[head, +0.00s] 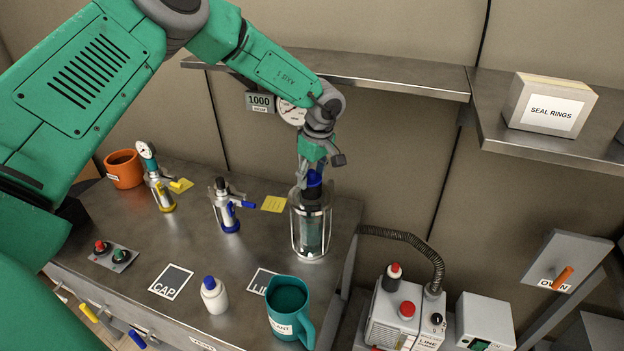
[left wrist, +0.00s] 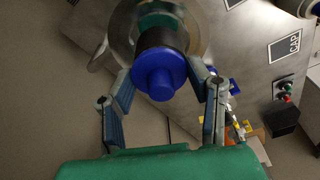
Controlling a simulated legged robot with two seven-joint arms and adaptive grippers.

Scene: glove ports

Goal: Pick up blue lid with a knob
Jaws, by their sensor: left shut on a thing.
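The blue lid with a knob (head: 314,179) is on top of a black neck at the mouth of a clear vessel in a metal frame (head: 310,228). In the left wrist view the lid (left wrist: 160,77) faces the camera, its round knob in the middle. My left gripper (head: 312,172) is above the vessel, its fingers (left wrist: 161,72) shut on the lid from both sides. The lid still appears seated on the black neck. The fingers partly cover it in the head view. My right gripper is not in view.
Left of the vessel stand a blue-handled valve (head: 228,208) and a gauge valve (head: 158,182). In front are a teal jug (head: 288,310), a white bottle (head: 214,297) and a CAP card (head: 171,281). A steel shelf (head: 400,76) runs behind the arm.

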